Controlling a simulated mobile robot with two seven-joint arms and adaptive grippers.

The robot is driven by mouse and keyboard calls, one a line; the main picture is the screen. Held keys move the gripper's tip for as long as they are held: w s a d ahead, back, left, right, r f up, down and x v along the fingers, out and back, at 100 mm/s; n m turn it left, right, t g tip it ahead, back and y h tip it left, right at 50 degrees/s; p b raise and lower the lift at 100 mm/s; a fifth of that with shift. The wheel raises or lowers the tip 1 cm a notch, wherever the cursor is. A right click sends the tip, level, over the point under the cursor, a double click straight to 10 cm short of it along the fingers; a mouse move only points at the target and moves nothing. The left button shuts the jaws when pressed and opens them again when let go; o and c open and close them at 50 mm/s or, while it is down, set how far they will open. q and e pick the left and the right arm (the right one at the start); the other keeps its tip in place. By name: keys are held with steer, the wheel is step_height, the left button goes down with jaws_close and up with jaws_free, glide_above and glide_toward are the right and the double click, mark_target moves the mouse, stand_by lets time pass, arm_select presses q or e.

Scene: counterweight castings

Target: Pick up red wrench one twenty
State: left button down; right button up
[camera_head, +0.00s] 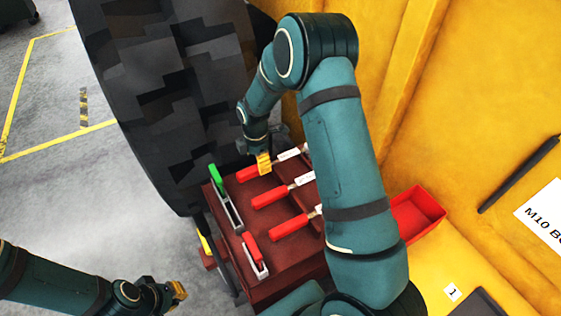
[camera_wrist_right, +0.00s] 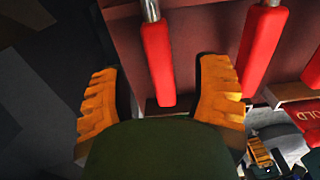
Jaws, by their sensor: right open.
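Three red-handled wrenches with white labels lie side by side on a dark red surface: a far one (camera_head: 247,173), a middle one (camera_head: 270,197) and a near one (camera_head: 290,227). The label writing is too small to read, so I cannot tell which is one twenty. My right gripper (camera_head: 264,163) is open at the far wrench's handle. In the right wrist view, one red handle (camera_wrist_right: 158,65) shows between the yellow fingertips (camera_wrist_right: 160,85), with no finger seen closed on it. Another handle (camera_wrist_right: 262,45) lies to the right. My left gripper (camera_head: 178,291) is low at the left, away from the wrenches; its opening is unclear.
A green-handled tool (camera_head: 215,177) and a short red-handled tool (camera_head: 250,246) sit along the left edge of the red surface (camera_head: 285,257). A red bin (camera_head: 420,214) stands at the right. A large black tyre (camera_head: 170,90) rises behind, beside yellow machine panels (camera_head: 440,120).

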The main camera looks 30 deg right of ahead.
steer(key=shift+d+f+b, duration=0.1)
steer(key=shift+f+b, duration=0.45)
steer(key=shift+f, duration=2.15)
steer(key=shift+r, duration=0.1)
jaws_close()
